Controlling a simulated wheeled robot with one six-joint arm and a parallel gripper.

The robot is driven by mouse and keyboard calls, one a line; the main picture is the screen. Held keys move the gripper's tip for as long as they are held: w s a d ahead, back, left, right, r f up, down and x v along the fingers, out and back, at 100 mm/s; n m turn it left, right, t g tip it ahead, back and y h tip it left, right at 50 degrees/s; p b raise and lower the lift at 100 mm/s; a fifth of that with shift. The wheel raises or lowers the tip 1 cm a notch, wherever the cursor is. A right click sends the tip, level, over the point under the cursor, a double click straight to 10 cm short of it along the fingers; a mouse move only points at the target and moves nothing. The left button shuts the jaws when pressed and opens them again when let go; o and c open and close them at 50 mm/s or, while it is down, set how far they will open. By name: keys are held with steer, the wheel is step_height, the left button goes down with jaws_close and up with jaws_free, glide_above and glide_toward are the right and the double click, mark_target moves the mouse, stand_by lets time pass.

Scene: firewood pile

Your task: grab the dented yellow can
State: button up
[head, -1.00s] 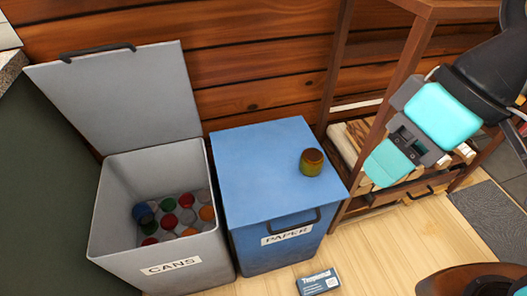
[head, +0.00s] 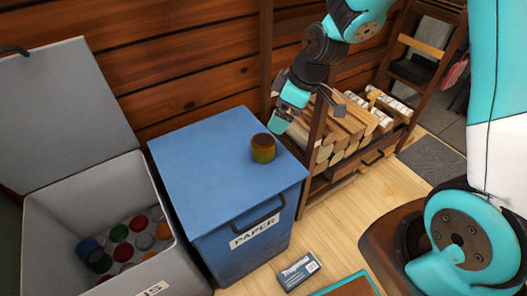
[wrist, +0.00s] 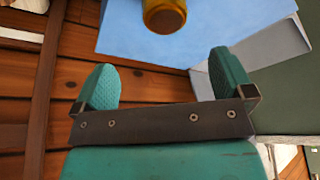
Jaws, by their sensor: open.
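The yellow can (head: 263,148), with a brownish top, stands upright on the closed blue lid of the paper bin (head: 190,150). Any dent is too small to make out. In the wrist view the can (wrist: 165,14) is at the top edge, partly cut off, beyond the fingertips and between their lines. My gripper (head: 279,115) is open and empty, just behind and right of the can in the head view, apart from it. Both fingers of my gripper (wrist: 160,80) show spread wide in the wrist view.
The open grey cans bin (head: 60,225) with several coloured cans inside stands to the left. A wooden rack of firewood (head: 345,130) stands right of the blue bin. A small dark box (head: 298,271) lies on the floor in front. A plank wall closes the back.

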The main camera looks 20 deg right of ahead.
mark_target(267, 140)
steer(key=b+x, duration=0.2)
steer(key=x, duration=0.6)
steer(key=shift+s+f, duration=0.1)
steer(key=shift+f, duration=0.05)
steer(key=b+x, duration=0.1)
steer(key=x, duration=0.1)
steer(key=s+x, duration=0.1)
steer(key=x, duration=0.2)
steer(key=shift+w+f+b, duration=0.1)
steer(key=shift+f+b, duration=0.1)
steer(key=shift+b, duration=0.2)
steer(key=c, duration=1)
